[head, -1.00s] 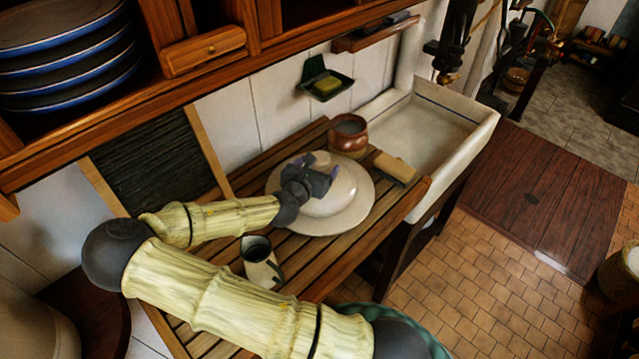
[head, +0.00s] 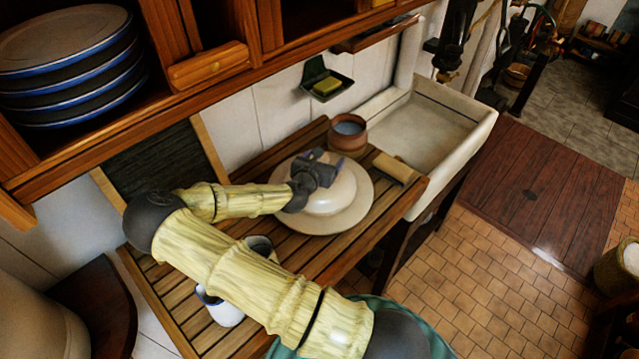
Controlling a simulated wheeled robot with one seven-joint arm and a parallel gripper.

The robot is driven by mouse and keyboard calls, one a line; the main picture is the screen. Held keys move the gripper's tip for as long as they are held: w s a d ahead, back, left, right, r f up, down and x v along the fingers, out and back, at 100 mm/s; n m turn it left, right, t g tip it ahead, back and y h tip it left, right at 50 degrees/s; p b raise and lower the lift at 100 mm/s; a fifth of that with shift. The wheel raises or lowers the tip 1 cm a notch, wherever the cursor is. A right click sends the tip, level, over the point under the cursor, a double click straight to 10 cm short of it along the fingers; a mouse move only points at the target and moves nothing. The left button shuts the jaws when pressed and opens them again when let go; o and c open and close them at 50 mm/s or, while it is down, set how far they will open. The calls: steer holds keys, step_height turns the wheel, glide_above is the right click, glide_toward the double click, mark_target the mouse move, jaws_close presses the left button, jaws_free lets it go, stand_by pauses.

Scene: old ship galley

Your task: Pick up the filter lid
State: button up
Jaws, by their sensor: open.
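The filter lid (head: 340,193) looks to be the pale, domed, wide-rimmed ceramic piece lying on the slatted wooden counter (head: 182,306). Its rim (head: 362,208) rests flat on the slats. My gripper (head: 322,166) is over the top of the dome, with the jaws close to its crown. The jaws are open. The gripper body hides part of the crown, so I cannot tell whether the fingers touch it.
A brown pot (head: 347,136) and a wood-backed brush or block (head: 393,168) stand close behind and right of the lid. Mugs (head: 224,309) stand under my arm. A white sink (head: 440,125) lies to the right. A cabinet with stacked plates (head: 70,60) overhangs at the left.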

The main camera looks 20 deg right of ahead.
steer(key=shift+s+a+r, duration=0.1)
steer(key=shift+a, duration=0.05)
steer(key=c, duration=0.4)
steer(key=shift+a, duration=0.1)
jaws_close()
steer(key=shift+w, duration=0.2)
steer(key=shift+r, duration=0.15)
steer(key=shift+r+b, duration=0.3)
steer(key=shift+r, duration=0.35)
step_height(320, 180, up, 17)
steer(key=b, duration=0.4)
steer(key=shift+f, duration=0.2)
